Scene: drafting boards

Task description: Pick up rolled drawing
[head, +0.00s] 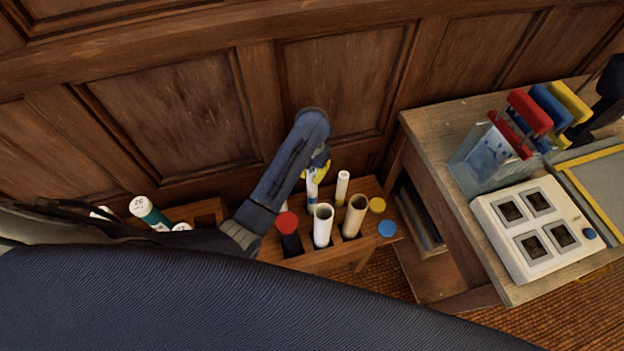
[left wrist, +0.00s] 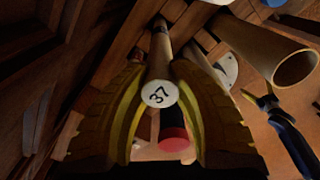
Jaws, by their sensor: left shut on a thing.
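My left gripper (head: 317,172) has yellow fingers and is above the wooden rack (head: 310,258) of tubes, against the panelled wall. It is shut on a rolled drawing, whose pale shaft (head: 312,190) shows below the fingers in the head view. In the left wrist view, the rolled drawing's round white end marked 37 (left wrist: 159,94) lies between the two yellow fingers (left wrist: 160,105). I cannot tell whether its lower end is still in the rack. My right gripper is not in view.
Close by in the rack are a white open tube (head: 323,228), a tan open tube (head: 355,217), a red-capped tube (head: 287,222) and a thin white roll (head: 342,187). A desk (head: 440,135) with a white switch box (head: 535,228) stands at right.

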